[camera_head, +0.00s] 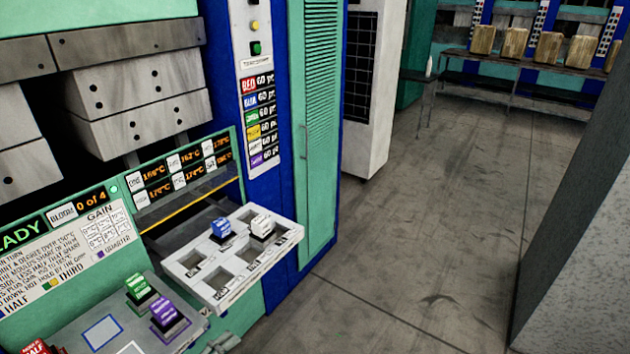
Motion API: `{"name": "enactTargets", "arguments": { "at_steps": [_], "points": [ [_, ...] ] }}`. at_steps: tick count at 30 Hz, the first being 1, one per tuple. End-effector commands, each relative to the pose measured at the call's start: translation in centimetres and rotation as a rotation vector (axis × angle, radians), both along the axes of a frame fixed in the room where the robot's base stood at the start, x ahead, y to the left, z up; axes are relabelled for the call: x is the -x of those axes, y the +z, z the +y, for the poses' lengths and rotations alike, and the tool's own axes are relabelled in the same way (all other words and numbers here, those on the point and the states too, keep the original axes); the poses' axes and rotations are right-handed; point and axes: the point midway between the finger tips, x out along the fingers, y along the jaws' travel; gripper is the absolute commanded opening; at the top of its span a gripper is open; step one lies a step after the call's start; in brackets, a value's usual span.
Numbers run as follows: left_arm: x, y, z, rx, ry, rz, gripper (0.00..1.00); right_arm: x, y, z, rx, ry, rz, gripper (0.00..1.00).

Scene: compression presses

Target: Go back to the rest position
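No other gripper is in view. The press (150,100) fills the left side. Its white tray (205,298) sticks out with several square pockets. A green block (138,289), a purple block (164,312) and a red block (36,348) sit on the grey panel (70,330).
A white cabinet (372,95) stands beyond the press's green louvred door (316,120). A bench (520,65) with several brown blocks stands at the back. A grey wall or column (580,240) bounds the right. The floor (430,220) between is clear.

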Motion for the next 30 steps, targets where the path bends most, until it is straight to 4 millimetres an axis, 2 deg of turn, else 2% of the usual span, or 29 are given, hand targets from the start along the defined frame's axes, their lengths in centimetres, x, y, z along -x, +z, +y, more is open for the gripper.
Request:
{"name": "enactTargets", "arguments": {
  "at_steps": [1,3,5,6,8,11,12,14,15,18,21,22,25,30],
  "points": [
    [0.8,-3.2,1.6,0.090,0.143,0.105,0.58,0.0,-0.4,0.0,0.000,0.000,0.000,0.58],
    [2.7,-7.5,4.1,0.199,0.347,0.255,0.58,0.0,-0.6,0.0,0.000,0.000,0.000,0.58],
    [4.9,-11.1,5.8,0.273,0.502,0.377,0.58,0.0,-0.7,0.0,0.000,0.000,0.000,0.58],
    [6.7,-13.4,6.8,0.314,0.598,0.456,0.58,0.0,-0.8,0.0,0.000,0.000,0.000,0.58],
    [9.7,-16.7,7.9,0.366,0.732,0.568,0.58,-0.1,-0.9,0.0,0.000,0.000,-0.001,0.58],
    [15.5,-21.5,9.2,0.435,0.941,0.751,0.58,-0.1,-1.2,0.0,0.000,0.000,-0.001,0.58],
    [18.0,-23.2,9.3,0.459,1.020,0.822,0.58,-0.1,-1.2,0.0,-0.001,0.000,-0.001,0.58],
    [22.0,-25.5,9.5,0.486,1.135,0.927,0.58,-0.1,-1.4,0.1,-0.001,-0.001,-0.001,0.58],
    [24.8,-26.9,9.4,0.502,1.209,0.999,0.58,-0.1,-1.4,0.1,-0.001,0.000,-0.001,0.58],
    [31.2,-29.3,8.8,0.530,1.377,1.152,0.58,-0.1,-1.6,0.1,-0.001,0.000,-0.001,0.58],
    [36.1,-30.5,7.9,0.550,1.501,1.269,0.58,-0.1,-1.7,0.1,-0.001,-0.001,-0.002,0.58],
    [37.1,-30.7,7.7,0.554,1.528,1.294,0.58,-0.1,-1.7,0.1,-0.001,-0.001,-0.002,0.58],
    [39.2,-31.0,7.4,0.561,1.581,1.345,0.58,-0.1,-1.7,0.1,-0.001,-0.001,-0.002,0.58],
    [39.7,-31.1,7.2,0.563,1.594,1.356,0.58,-0.2,-1.7,0.1,-0.001,-0.001,-0.002,0.58]
  ]
}}
